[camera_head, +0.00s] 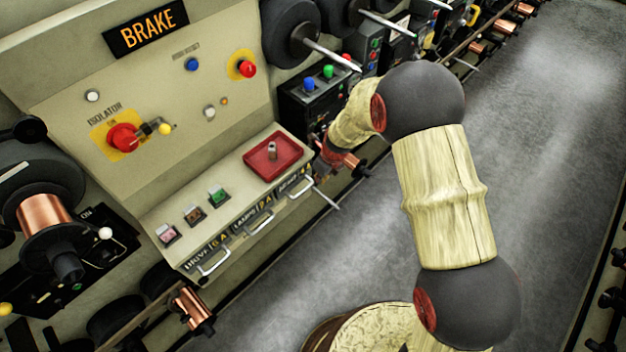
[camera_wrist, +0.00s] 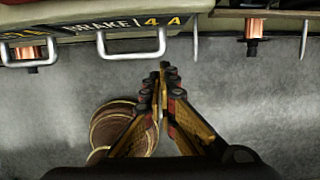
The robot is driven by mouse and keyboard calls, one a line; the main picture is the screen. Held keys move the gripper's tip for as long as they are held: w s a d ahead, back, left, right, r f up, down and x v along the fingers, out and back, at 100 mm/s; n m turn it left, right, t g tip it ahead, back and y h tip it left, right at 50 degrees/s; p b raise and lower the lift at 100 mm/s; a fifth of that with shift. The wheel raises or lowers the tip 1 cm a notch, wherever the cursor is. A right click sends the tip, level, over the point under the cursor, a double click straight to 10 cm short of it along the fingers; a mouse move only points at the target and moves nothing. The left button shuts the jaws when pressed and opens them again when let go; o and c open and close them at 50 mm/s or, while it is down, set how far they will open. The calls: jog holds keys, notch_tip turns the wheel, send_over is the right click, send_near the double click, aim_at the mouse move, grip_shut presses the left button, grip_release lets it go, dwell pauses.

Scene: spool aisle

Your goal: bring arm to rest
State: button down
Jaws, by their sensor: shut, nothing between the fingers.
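My arm (camera_head: 445,195) is raised over the aisle floor, bent at the elbow, with its wrist end (camera_head: 335,150) beside the right end of the control desk. In the wrist view my gripper (camera_wrist: 163,70) is shut and empty. Its fingertips show just below the handle (camera_wrist: 133,45) of the drawer labelled BRAKE 4 A, over grey floor; I cannot tell how far apart they are. In the head view the fingers cannot be made out clearly.
The control desk (camera_head: 165,205) carries a red tray (camera_head: 257,168) with a small metal cylinder (camera_head: 272,150) in it. Drawer handles (camera_head: 213,262) stick out from its front edge. Copper spools (camera_head: 192,308) and spindles line the left side. The floor (camera_head: 545,150) at right is clear.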

jog(key=w+p+v, duration=0.1)
jog(key=v, duration=0.6)
jog(key=shift+s, duration=0.25)
jog(key=s+d+r+n+g, duration=0.1)
jog(key=s+d+r+n, duration=0.1)
jog(key=s+n, duration=0.45)
jog(key=s+d+r+n+g, duration=0.15)
jog(key=s+n, duration=0.25)
jog(key=n, duration=0.5)
jog(key=s+d+r+n+t+h+b, duration=0.1)
jog(key=s+d+r+n+t+b, duration=0.2)
jog(key=s+d+r+n, duration=0.2)
jog(key=s+d+r+n+t+h+b, duration=0.1)
jog(key=s+d+r+n+t+b, duration=0.2)
jog(key=s+d+r, duration=0.8)
notch_tip(320, 180, up, 7)
jog(key=shift+s+r+n, duration=0.2)
jog(key=shift+s+n, duration=0.45)
jog(key=shift+n, duration=0.6)
